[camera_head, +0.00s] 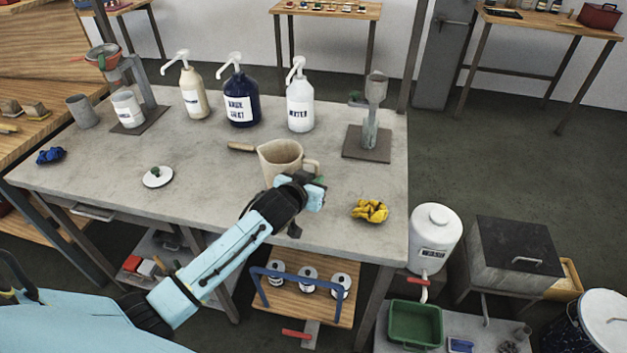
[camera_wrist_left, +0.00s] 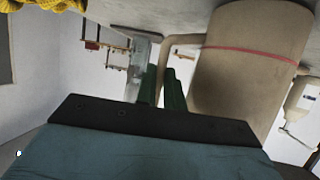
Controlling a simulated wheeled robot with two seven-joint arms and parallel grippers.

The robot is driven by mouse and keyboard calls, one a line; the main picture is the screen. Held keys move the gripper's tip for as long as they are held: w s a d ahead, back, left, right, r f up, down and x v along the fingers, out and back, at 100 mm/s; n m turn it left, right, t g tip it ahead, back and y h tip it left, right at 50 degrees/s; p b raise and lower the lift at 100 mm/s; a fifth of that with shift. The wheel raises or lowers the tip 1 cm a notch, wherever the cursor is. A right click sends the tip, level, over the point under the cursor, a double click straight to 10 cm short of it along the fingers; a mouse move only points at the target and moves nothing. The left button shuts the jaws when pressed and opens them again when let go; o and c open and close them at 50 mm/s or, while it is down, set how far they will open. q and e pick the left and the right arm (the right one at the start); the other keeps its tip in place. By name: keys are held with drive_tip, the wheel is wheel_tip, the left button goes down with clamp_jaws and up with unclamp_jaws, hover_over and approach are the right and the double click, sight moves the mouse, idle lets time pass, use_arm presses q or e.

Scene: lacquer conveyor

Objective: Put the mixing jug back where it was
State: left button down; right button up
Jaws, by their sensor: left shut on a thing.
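The mixing jug (camera_head: 281,153), beige with a side handle, is at the middle of the grey worktable (camera_head: 210,165). My left gripper (camera_head: 312,184) is at the handle on the jug's right side and is shut on it. In the left wrist view the picture is upside down; the jug (camera_wrist_left: 245,70) shows a red line around its body, and the green fingers (camera_wrist_left: 163,87) meet at the handle. I cannot tell whether the jug's base touches the table. My right gripper is not in view.
Pump bottles (camera_head: 240,98) stand behind, a cup on a stand (camera_head: 370,120) at right, a yellow cloth (camera_head: 370,211) at front right, and a white lid (camera_head: 158,177) at left. Bare tabletop lies between them.

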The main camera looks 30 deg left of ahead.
use_arm(q)
drive_tip(key=c, duration=2)
unclamp_jaws()
drive_tip(key=shift+f, duration=0.15)
drive_tip(key=o, duration=0.5)
drive_tip(key=shift+r, duration=0.25)
drive_tip(key=p+v, duration=0.1)
drive_tip(key=v, duration=1.1)
drive_tip(key=shift+f, duration=0.1)
